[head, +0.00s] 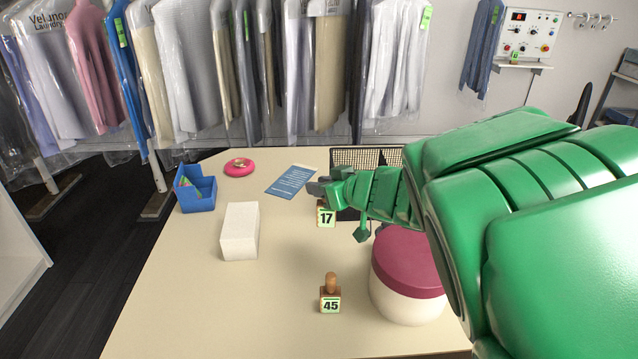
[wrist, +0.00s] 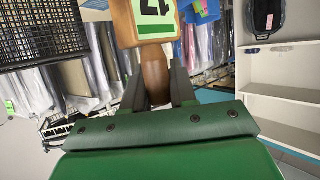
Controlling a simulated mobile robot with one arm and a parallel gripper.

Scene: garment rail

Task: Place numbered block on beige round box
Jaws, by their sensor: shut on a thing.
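A numbered block (head: 326,218) marked 17, with a wooden handle, is at my gripper (head: 322,187) in the head view. In the wrist view my gripper (wrist: 158,88) is shut on the wooden handle of this block (wrist: 153,22). Whether the block is clear of the table is hard to tell. The round box (head: 402,307) has a beige body and a maroon lid, and stands to the lower right of the block. My arm hides its right side. A second numbered block (head: 330,298), marked 45, stands upright on the table left of the round box.
A white box (head: 240,231), a blue bin (head: 196,190), a pink round dish (head: 239,168) and a blue card (head: 291,180) lie on the table (head: 180,300). A dark mesh basket (head: 366,158) is behind my gripper. The front left of the table is clear.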

